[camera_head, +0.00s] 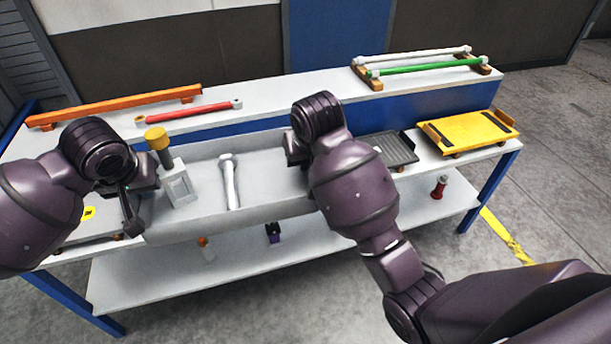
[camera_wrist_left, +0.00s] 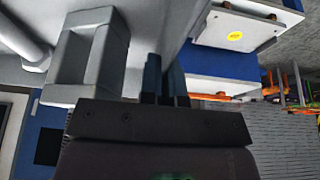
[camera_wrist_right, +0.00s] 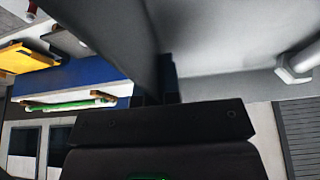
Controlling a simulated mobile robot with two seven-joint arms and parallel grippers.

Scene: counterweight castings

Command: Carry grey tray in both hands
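The long grey tray (camera_head: 262,190) lies across the middle of the head view, between my two grippers, its near edge overlapping the bench's front. I cannot tell if its underside touches the bench.
On the bench to the right are a dark grey ribbed plate (camera_head: 396,148) and a yellow board (camera_head: 468,131). Orange (camera_head: 115,105), red (camera_head: 190,113) and green (camera_head: 425,67) bars lie along the back. A red item (camera_head: 439,188) stands on the lower shelf (camera_head: 330,250).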

